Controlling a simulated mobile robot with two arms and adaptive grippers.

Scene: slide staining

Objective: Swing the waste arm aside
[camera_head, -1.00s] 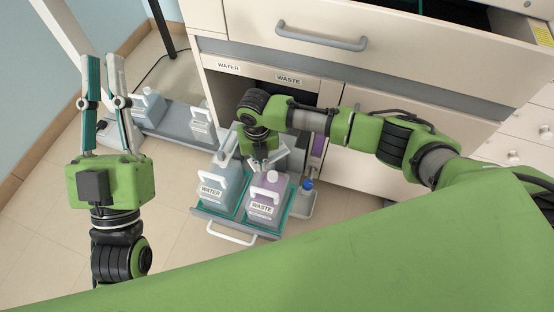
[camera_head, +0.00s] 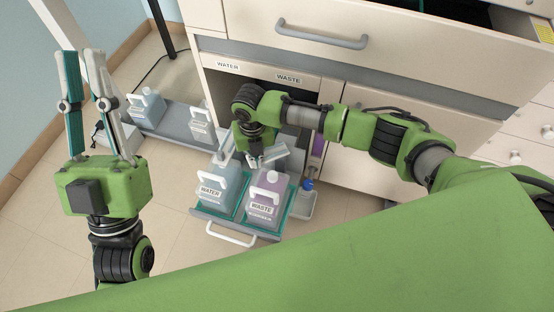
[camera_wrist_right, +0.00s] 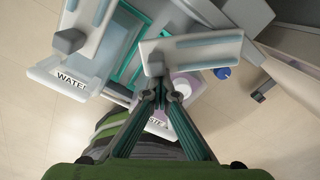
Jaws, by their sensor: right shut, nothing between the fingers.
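The purple-tinted waste jug (camera_head: 266,197) stands at the right of the pull-out tray, in the head view. The waste arm (camera_wrist_right: 205,49), a pale bar with a grey knob at its end, lies across above this jug; it also shows in the head view (camera_head: 274,153). My right gripper (camera_wrist_right: 160,82) is shut and empty, its tips close to the knob; I cannot tell whether they touch. My left gripper (camera_head: 78,54) is open and empty, far left of the tray, fingers pointing up in the picture.
The water jug (camera_head: 212,184) stands left of the waste jug in the tray (camera_head: 231,233). The water arm (camera_wrist_right: 91,30) is above it. A blue-capped bottle (camera_head: 306,190) stands right. More jugs (camera_head: 146,104) sit on a grey platform behind left. Floor at front left is clear.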

